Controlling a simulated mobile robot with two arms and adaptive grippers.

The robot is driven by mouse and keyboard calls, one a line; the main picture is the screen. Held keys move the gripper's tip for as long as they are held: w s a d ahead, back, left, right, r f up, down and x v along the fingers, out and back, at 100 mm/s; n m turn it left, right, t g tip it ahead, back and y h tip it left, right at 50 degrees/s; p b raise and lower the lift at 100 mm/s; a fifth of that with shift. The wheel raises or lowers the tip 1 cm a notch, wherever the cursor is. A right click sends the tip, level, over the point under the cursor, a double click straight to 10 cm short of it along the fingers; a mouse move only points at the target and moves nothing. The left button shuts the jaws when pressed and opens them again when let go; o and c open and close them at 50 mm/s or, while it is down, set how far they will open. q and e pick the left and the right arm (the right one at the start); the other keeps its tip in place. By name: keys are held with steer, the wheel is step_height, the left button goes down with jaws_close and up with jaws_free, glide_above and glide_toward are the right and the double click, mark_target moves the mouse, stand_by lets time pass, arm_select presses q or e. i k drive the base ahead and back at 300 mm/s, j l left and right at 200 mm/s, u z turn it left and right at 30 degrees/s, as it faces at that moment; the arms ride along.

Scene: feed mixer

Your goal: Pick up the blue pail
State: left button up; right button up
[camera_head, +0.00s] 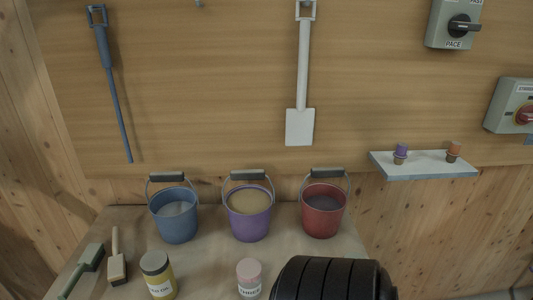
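The blue pail (175,223) stands upright on the table at the left of a row of three pails. It holds something pale grey, and its wire handle with a dark grip (167,177) is raised above the rim. Neither of my grippers shows in this view.
A purple pail (250,226) with tan contents and a red pail (323,222) stand to its right. A wooden wall rises behind. The table's front right is hidden.

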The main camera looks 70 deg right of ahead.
mark_target(172, 209)
steer(key=l+z, duration=0.15)
steer(key=z, duration=0.25)
steer(key=l+z, duration=0.2)
steer(key=z, duration=0.25)
steer(key=l+z, duration=0.15)
steer(key=z, duration=0.25)
steer(key=l+z, duration=0.15)
steer(key=z, duration=0.25)
steer(key=i+l, duration=0.15)
steer(key=z, duration=0.05)
